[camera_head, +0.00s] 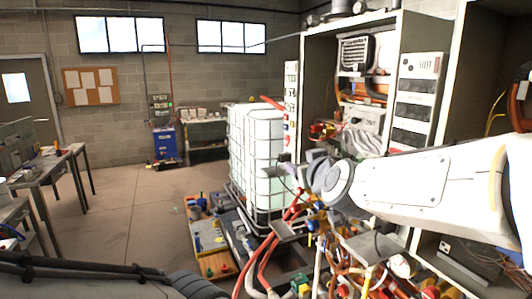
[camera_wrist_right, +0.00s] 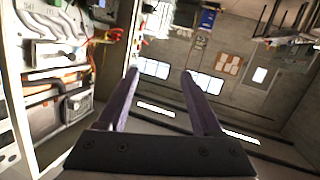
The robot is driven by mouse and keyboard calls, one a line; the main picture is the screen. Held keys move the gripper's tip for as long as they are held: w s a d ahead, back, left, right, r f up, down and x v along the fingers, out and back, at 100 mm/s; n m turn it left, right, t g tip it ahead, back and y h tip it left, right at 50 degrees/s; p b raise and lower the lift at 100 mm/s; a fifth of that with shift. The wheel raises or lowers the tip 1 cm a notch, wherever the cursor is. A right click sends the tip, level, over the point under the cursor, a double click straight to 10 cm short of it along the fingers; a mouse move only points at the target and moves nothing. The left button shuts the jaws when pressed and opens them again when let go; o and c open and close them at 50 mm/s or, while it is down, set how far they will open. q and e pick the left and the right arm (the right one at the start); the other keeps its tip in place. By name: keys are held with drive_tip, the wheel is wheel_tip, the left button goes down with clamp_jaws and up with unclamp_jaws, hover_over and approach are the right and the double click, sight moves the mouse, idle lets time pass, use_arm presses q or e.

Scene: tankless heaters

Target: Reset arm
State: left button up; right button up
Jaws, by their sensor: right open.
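My right arm comes in from the right in the head view, a large white link stretched across in front of the open heater cabinet. My right gripper (camera_head: 284,168) is at its far end, partly blurred into the clutter behind. In the right wrist view the right gripper (camera_wrist_right: 160,74) shows two dark fingers standing wide apart with nothing between them. The room is upside down in that view, and the cabinet's pipes and units are to the left of the fingers. My left gripper is not seen.
A white caged tank (camera_head: 256,150) stands left of the right gripper. The open cabinet (camera_head: 319,60) holds heater units. Red hoses (camera_head: 268,255) and tangled parts lie below the arm. A workbench (camera_head: 40,172) is at the left. The floor (camera_head: 125,205) between is clear.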

drive_tip(key=s+d+f+m+g, duration=0.1)
drive_tip(key=s+d+f+g, duration=0.15)
drive_tip(key=f, duration=0.65)
drive_tip(key=s+d+f+g, duration=0.1)
drive_tip(key=s+f+g, duration=0.3)
drive_tip(key=f, duration=0.5)
drive_tip(key=s+d+f+m+g+h, duration=0.1)
drive_tip(key=s+d+f+g, duration=0.15)
drive_tip(key=s+f, duration=0.45)
drive_tip(key=s+d+f+m+g+h, duration=0.1)
drive_tip(key=s+d+f+g, duration=0.1)
drive_tip(key=s+f+g, duration=0.35)
drive_tip(key=s+a+f+n+g+y+b, duration=0.1)
drive_tip(key=s+a+f+n+b, duration=0.2)
drive_tip(key=s+a+n+b, duration=0.4)
drive_tip(key=s+a+b, duration=0.1)
drive_tip(key=s+a, duration=0.5)
drive_tip(key=s, duration=0.1)
drive_tip(key=shift+s+f+b, duration=0.15)
drive_tip(key=shift+s+b, duration=0.1)
drive_tip(key=shift+b, duration=0.1)
